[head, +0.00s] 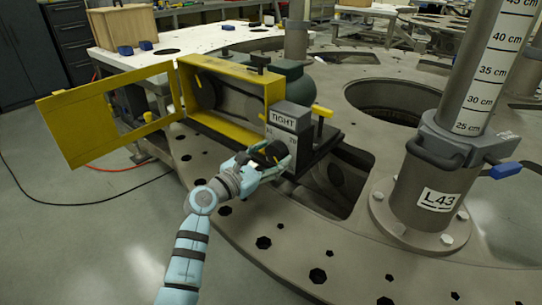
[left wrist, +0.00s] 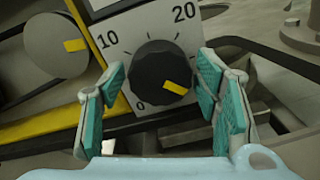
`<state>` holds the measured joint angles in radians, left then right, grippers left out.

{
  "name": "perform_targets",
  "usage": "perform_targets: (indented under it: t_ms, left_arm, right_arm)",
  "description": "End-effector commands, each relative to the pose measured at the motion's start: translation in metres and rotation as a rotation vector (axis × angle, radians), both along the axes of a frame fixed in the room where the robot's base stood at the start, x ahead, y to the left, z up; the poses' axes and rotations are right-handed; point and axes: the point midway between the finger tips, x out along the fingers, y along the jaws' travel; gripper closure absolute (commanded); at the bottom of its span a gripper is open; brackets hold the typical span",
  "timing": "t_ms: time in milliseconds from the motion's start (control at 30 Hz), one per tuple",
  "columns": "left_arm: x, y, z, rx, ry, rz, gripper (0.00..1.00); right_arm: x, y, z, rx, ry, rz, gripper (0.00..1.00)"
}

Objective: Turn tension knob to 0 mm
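The tension knob (left wrist: 160,75) is black and round, on a light dial plate (left wrist: 128,28) marked 0, 10 and 20 in the left wrist view. Its yellow mark points to the lower right, away from the 0 at the lower left. My left gripper (left wrist: 161,72) is open, its teal-padded fingers on either side of the knob with visible gaps. In the head view, my left gripper (head: 266,160) is at the front of the box marked TIGHT (head: 289,117), hiding much of the dial. My right gripper is not in view.
A yellow belt housing (head: 230,95) with its door (head: 85,128) swung open stands left of the dial. A grey wheel with a yellow mark (left wrist: 57,45) is left of the knob. A post labelled L43 (head: 437,199) and a plate opening (head: 385,100) are to the right.

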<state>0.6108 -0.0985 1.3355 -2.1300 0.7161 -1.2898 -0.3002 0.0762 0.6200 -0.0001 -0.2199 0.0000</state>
Motion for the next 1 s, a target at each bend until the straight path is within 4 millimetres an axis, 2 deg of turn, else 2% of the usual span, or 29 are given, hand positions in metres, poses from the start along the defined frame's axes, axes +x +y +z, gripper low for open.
perform_targets:
  t_ms: [33,167,200,567,1000]
  left_arm:
    - [0.000,0.000,0.000,0.000,0.000,0.000,0.57]
    - [0.000,0.000,0.000,0.000,0.000,0.000,0.78]
    - [0.000,0.000,0.000,0.000,0.000,0.000,0.79]
    - [0.000,0.000,0.002,-0.055,0.042,-0.001,0.79]
    - [0.001,0.001,0.003,-0.303,0.222,-0.001,0.79]
  right_arm:
    - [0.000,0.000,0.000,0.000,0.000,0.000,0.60]
    - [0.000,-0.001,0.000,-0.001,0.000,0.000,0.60]
    - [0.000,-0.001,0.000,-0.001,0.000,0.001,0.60]
    - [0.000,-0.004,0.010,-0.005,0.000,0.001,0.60]
    - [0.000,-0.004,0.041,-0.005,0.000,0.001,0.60]
